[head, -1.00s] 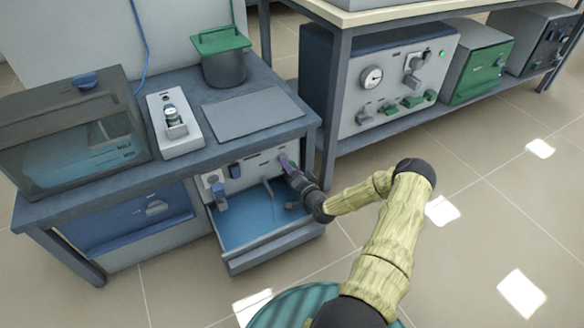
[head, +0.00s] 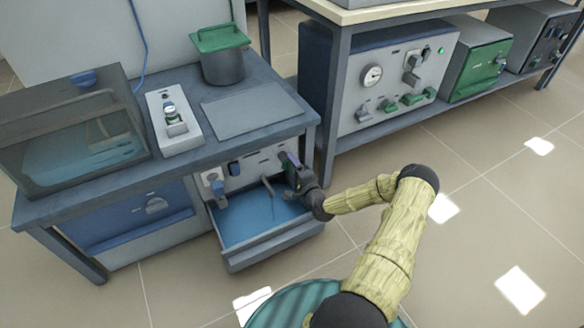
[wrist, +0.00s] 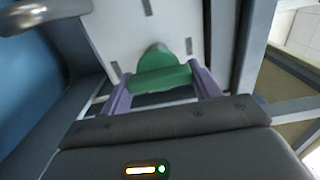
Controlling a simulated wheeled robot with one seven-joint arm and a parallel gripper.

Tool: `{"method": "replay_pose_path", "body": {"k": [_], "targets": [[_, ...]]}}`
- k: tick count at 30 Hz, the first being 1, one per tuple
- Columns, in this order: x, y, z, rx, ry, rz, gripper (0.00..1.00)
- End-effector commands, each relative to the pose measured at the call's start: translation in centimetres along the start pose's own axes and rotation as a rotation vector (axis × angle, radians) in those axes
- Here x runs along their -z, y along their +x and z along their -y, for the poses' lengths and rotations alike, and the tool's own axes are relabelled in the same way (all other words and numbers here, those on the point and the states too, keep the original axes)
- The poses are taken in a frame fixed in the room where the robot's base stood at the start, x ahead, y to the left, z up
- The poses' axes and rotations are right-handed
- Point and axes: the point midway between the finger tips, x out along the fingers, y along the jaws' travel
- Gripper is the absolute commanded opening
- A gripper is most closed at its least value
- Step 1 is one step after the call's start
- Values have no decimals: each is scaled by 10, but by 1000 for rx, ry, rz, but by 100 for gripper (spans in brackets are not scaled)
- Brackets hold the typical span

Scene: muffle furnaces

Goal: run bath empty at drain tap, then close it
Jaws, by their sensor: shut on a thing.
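A green tap handle (wrist: 158,79) on a white panel lies crosswise between the purple fingers of my gripper (wrist: 162,84) in the wrist view. My gripper is shut on it. In the head view my gripper (head: 289,164) is at the right end of the panel (head: 247,172) under the bench top and largely hides the handle. A grey spout (head: 268,186) sticks out of the panel above an open blue-floored basin (head: 245,219). The clear bath (head: 75,135) stands on the bench at the left, with bluish water low in it.
A green-lidded pot (head: 222,62), a flat plate (head: 252,110) and a white device (head: 174,122) are on the bench top. The floor at the right is clear.

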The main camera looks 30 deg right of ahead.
Motion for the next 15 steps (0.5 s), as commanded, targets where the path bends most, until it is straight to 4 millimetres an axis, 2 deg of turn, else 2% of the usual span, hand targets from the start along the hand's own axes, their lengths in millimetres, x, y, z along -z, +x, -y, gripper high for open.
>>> {"method": "replay_pose_path", "body": {"k": [11, 12, 15], "targets": [[1, 0, -1, -2, 9, -3, 39], [1, 0, -1, -2, 9, -3, 66], [1, 0, -1, -2, 9, -3, 84]]}}
